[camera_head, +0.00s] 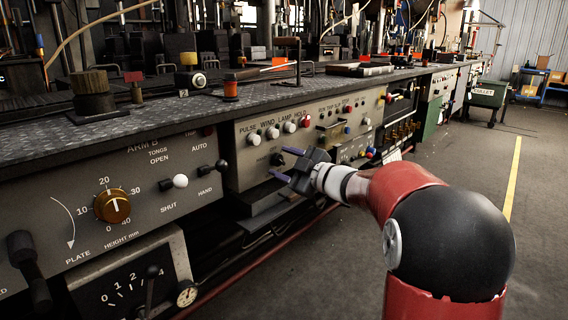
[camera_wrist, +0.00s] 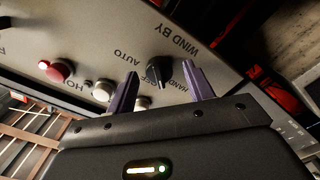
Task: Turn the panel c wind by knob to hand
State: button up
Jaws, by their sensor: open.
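The wind by knob is a small black rotary knob (camera_wrist: 157,72) on a pale grey panel (camera_wrist: 215,62). In the wrist view the words WIND BY, AUTO and HAND stand around it. I cannot clearly tell where its pointer is set. My gripper (camera_wrist: 160,69) is open, with one purple finger on each side of the knob in that view. I cannot tell whether the fingers touch it. In the head view my gripper (camera_head: 277,161) is at the lower left part of the panel, where the knob (camera_head: 276,159) is partly hidden between the fingers.
A red lamp (camera_wrist: 56,70) and pale buttons are close to the knob. In the head view, white buttons (camera_head: 254,139) run along the panel top. Another panel with an orange dial (camera_head: 112,207) and levers is at left. The floor (camera_head: 475,180) at right is clear.

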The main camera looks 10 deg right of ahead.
jog(key=v, duration=0.7)
jog(key=shift+s, duration=0.2)
jog(key=shift+d, duration=0.15)
notch_tip(320, 180, up, 5)
jog(key=s+d+m+t+h+p, duration=0.1)
jog(key=m+t+h+p, duration=0.15)
jog(key=m+h, duration=0.3)
jog(key=s+d+m+g+h+p, duration=0.2)
jog(key=s+m+g+h, duration=0.1)
jog(key=s+m+h, duration=0.5)
jog(key=s+a+f+m+g+y, duration=0.1)
jog(key=s+a+f+g, duration=0.1)
jog(key=s+f, duration=0.2)
jog(key=s+a+f+m+g+y+p, duration=0.1)
jog(key=s+a+f+g, duration=0.2)
jog(key=s, duration=0.8)
jog(key=s+a+f+m+g+y+p, duration=0.1)
jog(key=s+a+f+g, duration=0.1)
jog(key=s, duration=0.5)
notch_tip(320, 180, down, 3)
jog(key=shift+s+a+r+g, duration=0.1)
jog(key=shift+s+a+g, duration=0.2)
jog(key=shift+g, duration=0.45)
jog(key=shift+d, duration=0.1)
jog(key=shift+c, duration=0.2)
